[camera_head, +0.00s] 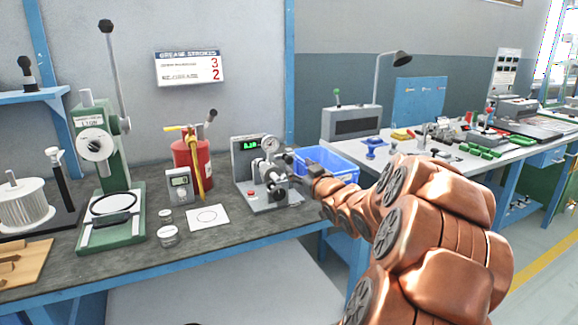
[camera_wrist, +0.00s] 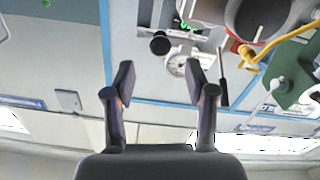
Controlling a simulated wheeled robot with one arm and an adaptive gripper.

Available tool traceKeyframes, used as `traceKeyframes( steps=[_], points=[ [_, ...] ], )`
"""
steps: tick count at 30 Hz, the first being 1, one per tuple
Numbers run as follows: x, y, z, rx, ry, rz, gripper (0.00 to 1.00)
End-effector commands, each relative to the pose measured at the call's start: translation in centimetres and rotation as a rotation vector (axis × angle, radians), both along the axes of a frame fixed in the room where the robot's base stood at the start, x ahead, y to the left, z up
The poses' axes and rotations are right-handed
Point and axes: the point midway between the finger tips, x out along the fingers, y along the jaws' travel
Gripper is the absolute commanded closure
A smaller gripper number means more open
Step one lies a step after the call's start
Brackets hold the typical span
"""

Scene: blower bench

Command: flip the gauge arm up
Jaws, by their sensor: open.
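The gauge stand (camera_head: 247,172) is a grey fixture on the bench with a green digital display, a red button and a round white dial gauge (camera_head: 270,144). My gripper (camera_head: 291,160) is at its right side, near the dial, and partly covers the fixture's right part. In the wrist view my gripper (camera_wrist: 160,82) is open and empty, its two fingers spread. Whether a finger touches the gauge arm cannot be told.
A blue bin (camera_head: 330,165) stands just right of the fixture, behind my arm. A red grease canister (camera_head: 190,160) with a yellow hose, a small meter (camera_head: 180,186) and a white card (camera_head: 207,218) are to the left. A green press (camera_head: 108,215) stands further left.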

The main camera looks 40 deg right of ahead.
Motion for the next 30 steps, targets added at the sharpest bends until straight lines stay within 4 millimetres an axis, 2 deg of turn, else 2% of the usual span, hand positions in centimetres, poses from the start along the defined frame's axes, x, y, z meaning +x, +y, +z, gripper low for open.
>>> traceKeyframes(
  steps=[15,21,30],
  points=[
    [5.9,-2.0,0.1,-0.002,0.002,0.000,0.45],
    [6.9,-2.3,0.0,0.001,0.003,0.000,0.45],
    [7.0,-2.3,0.0,0.001,0.003,-0.001,0.46]
  ],
)
